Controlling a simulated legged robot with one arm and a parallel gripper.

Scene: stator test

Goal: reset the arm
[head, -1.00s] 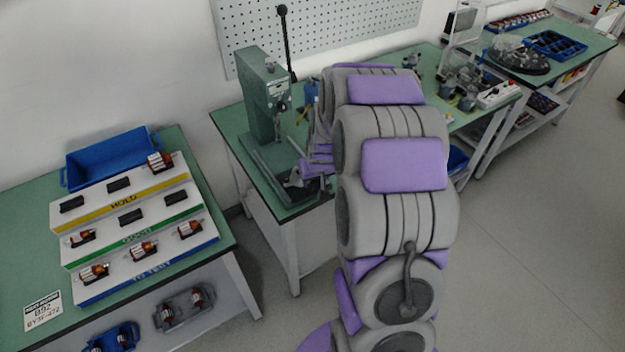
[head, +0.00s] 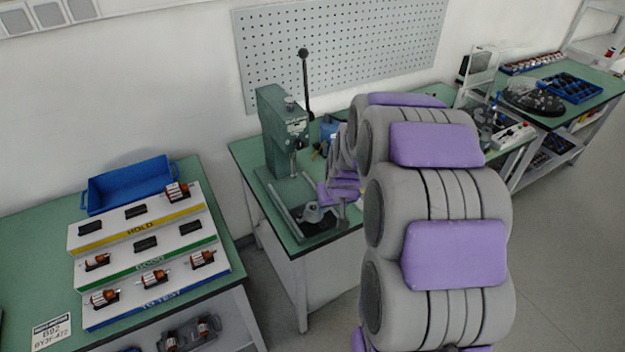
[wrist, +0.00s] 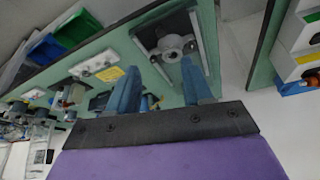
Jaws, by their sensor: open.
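My arm (head: 440,200), grey with purple pads, reaches forward over the middle bench. My gripper (head: 348,190) is beside the right edge of the green press's base, partly hidden by my own arm. In the wrist view my gripper (wrist: 162,88) shows two blue-grey fingers standing apart with nothing between them. The press base with its round grey fixture (wrist: 175,46) lies beyond the fingers. The green arbor press (head: 283,130) stands upright with its black lever up. The fixture (head: 314,212) sits on the base, and I cannot tell whether anything is in it.
On the left bench, a stepped rack (head: 150,250) marked HOLD, GOOD and TO TEST holds several copper-wound rotors. A blue bin (head: 130,184) stands behind it. A pegboard (head: 340,50) hangs on the wall. Another bench (head: 570,95) is at far right. Open floor (head: 560,240) lies right.

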